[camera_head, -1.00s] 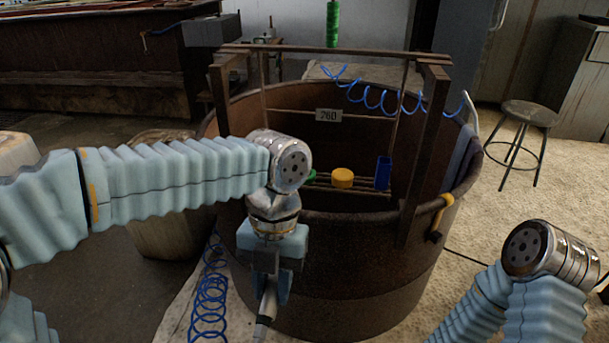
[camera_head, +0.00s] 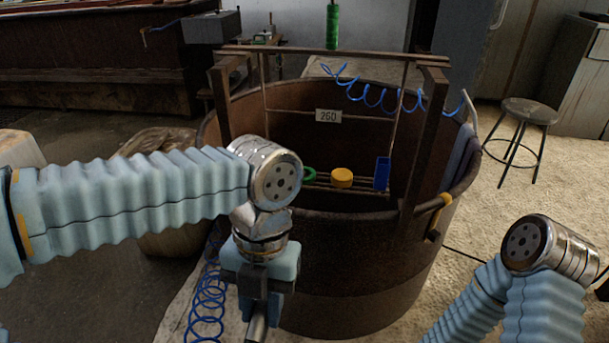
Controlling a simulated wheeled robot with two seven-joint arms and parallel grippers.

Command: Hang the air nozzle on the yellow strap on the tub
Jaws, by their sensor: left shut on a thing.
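The large rusty brown tub (camera_head: 340,250) stands in the middle of the head view. The yellow strap (camera_head: 441,209) hangs over its rim at the right front, with a dark end below it. My left gripper (camera_head: 258,308) points down in front of the tub's left front wall. It is shut on the air nozzle (camera_head: 256,329), a grey piece that shows below the fingers; its lower end is cut off by the picture's edge. The strap is well to the right of the gripper and higher in the picture. My right arm shows at the lower right, but its gripper is out of view.
A blue coiled hose (camera_head: 207,303) lies left of my left gripper. Another hangs across the tub's back. A wooden frame (camera_head: 428,140) rises over the tub. Inside are a yellow disc (camera_head: 342,178), a blue block (camera_head: 382,174) and a green ring. A stool (camera_head: 530,112) stands right.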

